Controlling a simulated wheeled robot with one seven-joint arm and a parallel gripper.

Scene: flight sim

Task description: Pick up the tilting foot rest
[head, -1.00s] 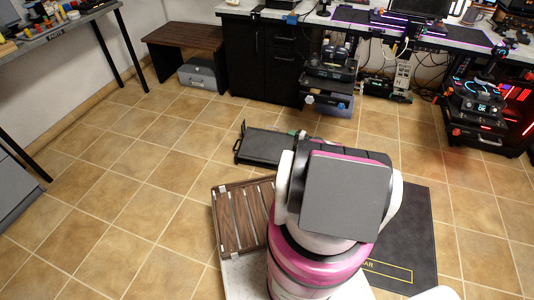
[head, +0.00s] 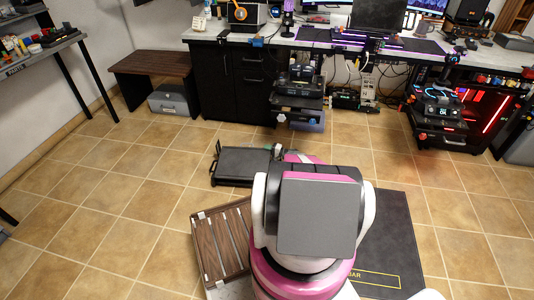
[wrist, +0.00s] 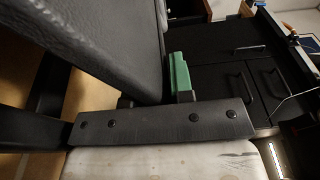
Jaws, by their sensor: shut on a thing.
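The tilting foot rest (head: 243,167) is a black padded panel with a dark frame, out on the tiled floor beyond my arm. Its right end is partly hidden by my gripper and arm in the head view. In the wrist view its dark, grained panel (wrist: 85,45) fills the upper left, close to the camera. My gripper (head: 277,153) is at the right end of the foot rest, shut on it. A green finger pad shows beside the panel in the wrist view. The other finger and the exact grip are hidden.
A brown slatted wooden piece (head: 222,243) lies left of my body, and a dark mat (head: 395,240) lies to the right. A wooden bench (head: 150,66), black cabinet (head: 235,85) and electronics desk line the back. Tiled floor is free on the left.

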